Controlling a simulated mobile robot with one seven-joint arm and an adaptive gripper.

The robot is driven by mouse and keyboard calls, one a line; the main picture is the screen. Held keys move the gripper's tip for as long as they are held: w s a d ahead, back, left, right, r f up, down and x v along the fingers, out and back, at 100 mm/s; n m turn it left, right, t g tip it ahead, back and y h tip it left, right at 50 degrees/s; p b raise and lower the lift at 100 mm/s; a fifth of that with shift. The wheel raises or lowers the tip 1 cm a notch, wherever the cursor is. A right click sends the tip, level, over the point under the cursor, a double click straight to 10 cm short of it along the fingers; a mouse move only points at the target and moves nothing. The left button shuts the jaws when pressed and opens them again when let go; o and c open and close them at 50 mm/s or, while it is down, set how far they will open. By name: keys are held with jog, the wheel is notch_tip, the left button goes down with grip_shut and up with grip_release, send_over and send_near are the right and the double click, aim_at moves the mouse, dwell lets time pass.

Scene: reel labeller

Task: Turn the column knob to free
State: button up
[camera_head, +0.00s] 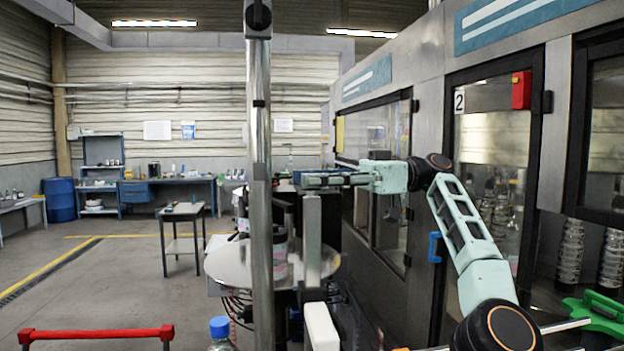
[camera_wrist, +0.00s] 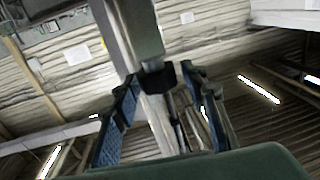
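My gripper (camera_head: 305,179) is raised at the middle of the head view, pointing left beside the shiny upright column (camera_head: 259,120). In the wrist view, the two blue-lined fingers of my gripper (camera_wrist: 161,76) stand apart. A black block-like part (camera_wrist: 157,79) at the end of a grey bar (camera_wrist: 131,32) shows between the fingertips; I cannot tell whether it is the column knob or whether the fingers touch it. A round black knob-like part (camera_head: 258,15) is near the column's visible top. No knob marking is readable.
A grey post (camera_head: 312,240) stands below my gripper, next to a round pale plate (camera_head: 228,264). The machine's glazed doors (camera_head: 492,130) line the right. A red rail (camera_head: 95,335) is front left; open floor lies behind it.

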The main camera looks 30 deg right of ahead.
jog(key=shift+m+t+h, duration=0.3)
jog(key=shift+m+t, duration=0.6)
jog(key=shift+t, duration=0.5)
